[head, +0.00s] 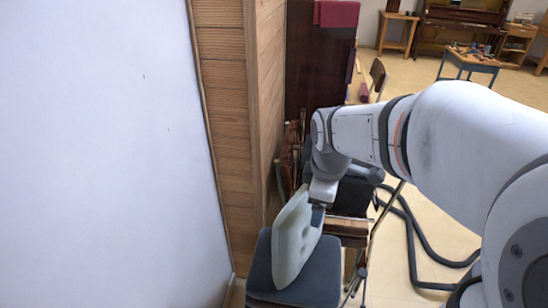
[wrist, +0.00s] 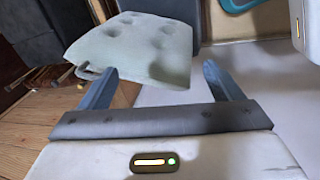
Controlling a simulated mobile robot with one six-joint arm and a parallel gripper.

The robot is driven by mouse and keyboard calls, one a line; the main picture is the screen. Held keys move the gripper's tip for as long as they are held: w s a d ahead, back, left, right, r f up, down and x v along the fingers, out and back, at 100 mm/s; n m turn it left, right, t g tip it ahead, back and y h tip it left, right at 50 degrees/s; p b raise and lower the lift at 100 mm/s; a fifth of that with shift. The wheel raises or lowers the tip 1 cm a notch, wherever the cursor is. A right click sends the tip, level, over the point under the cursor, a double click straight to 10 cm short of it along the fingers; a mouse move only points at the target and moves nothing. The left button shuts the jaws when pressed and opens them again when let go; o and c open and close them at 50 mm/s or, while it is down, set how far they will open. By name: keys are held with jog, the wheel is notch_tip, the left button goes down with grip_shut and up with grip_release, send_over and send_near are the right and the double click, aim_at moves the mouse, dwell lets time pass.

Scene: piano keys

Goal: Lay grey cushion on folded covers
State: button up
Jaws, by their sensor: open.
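The pale grey cushion (head: 297,240), with tufted dimples, is tilted steeply over a dark grey chair seat (head: 262,275) in the head view. My gripper (head: 319,204) is at its upper right edge. In the wrist view the cushion (wrist: 135,45) is just beyond my open gripper (wrist: 155,72), with its near edge by the left finger. The gap between the fingers looks empty; whether a finger touches the cushion is unclear. A dark red folded cloth (head: 337,13) lies on a tall dark brown piece at the back; I cannot tell if this is the folded covers.
A white wall (head: 100,150) and a wooden panel (head: 225,120) stand close on the left. A wooden piece (head: 347,228) is right of the chair. A dark hose (head: 412,235) lies on the floor. A blue-edged table (head: 470,62) and a piano (head: 460,25) stand far back.

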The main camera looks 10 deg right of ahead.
aim_at(303, 195)
jog(key=shift+o, duration=1.3)
jog(key=w+f+n, duration=0.2)
jog(key=w+n, duration=0.1)
jog(key=n, duration=0.1)
jog(key=w+f+n, duration=0.2)
jog(key=w+n, duration=0.2)
jog(key=n, duration=0.1)
jog(key=w+a+f+n+g, duration=0.1)
jog(key=w+f+n, duration=0.1)
jog(key=w+n, duration=0.1)
jog(key=shift+w+f+n+h, duration=0.15)
jog(key=shift+f+n+h, duration=0.2)
jog(key=shift+n, duration=0.55)
jog(key=shift+w+a+f+n, duration=0.1)
jog(key=shift+w+f+n, duration=0.15)
jog(key=shift+f+n, duration=0.05)
jog(key=shift+w+f+n, duration=0.1)
jog(key=shift+f+n, duration=0.15)
jog(key=shift+n, duration=0.05)
jog(key=f, duration=0.7)
jog(key=shift+w+d+f, duration=0.2)
jog(key=shift+c, duration=0.4)
jog(key=c, duration=1.5)
jog(key=shift+w+r, duration=0.1)
jog(key=shift+r, duration=0.05)
jog(key=shift+c, duration=0.7)
